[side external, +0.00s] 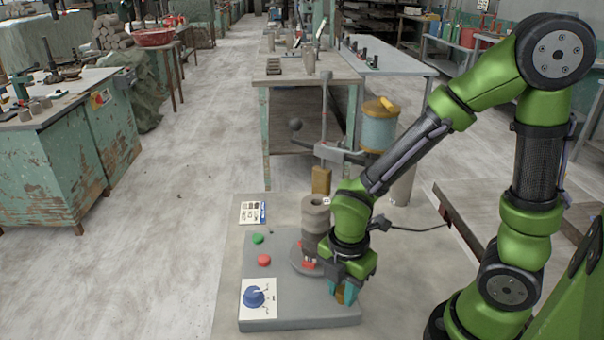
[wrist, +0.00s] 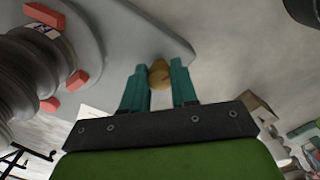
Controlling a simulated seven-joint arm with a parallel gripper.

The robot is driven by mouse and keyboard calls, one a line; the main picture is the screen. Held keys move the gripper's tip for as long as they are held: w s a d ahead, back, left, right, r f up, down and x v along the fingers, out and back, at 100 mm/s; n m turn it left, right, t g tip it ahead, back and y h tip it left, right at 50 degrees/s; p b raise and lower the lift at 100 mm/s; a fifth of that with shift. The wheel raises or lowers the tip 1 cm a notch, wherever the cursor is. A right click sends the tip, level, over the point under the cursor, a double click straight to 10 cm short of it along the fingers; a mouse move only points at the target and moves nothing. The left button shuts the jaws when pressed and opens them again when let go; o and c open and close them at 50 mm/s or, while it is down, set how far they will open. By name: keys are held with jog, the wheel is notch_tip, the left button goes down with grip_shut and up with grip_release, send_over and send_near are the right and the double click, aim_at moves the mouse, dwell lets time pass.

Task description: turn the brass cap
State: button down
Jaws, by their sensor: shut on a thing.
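The brass cap (side external: 341,294) is a small yellowish piece near the right front corner of the grey panel (side external: 300,321). In the wrist view the cap (wrist: 159,74) shows as a rounded brass shape between the fingertips. My gripper (side external: 343,288) points down at the panel, its teal fingers shut on the cap. In the wrist view my gripper (wrist: 159,80) has a finger on each side of the cap. The fingers hide much of the cap in the side view.
A stacked grey clay column (side external: 315,218) on a round base with red blocks (side external: 308,262) stands close behind my gripper. The panel also holds a blue knob (side external: 254,297), a red button (side external: 264,260) and a green button (side external: 257,239). A printed card (side external: 252,212) lies behind them.

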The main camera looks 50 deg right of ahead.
aim_at(343, 289)
jog(key=m, duration=0.4)
jog(key=shift+m, duration=2.9)
jog(key=c, duration=0.9)
grip_release()
jog(key=shift+o, duration=0.2)
jog(key=shift+r, duration=0.1)
notch_tip(343, 289, up, 17)
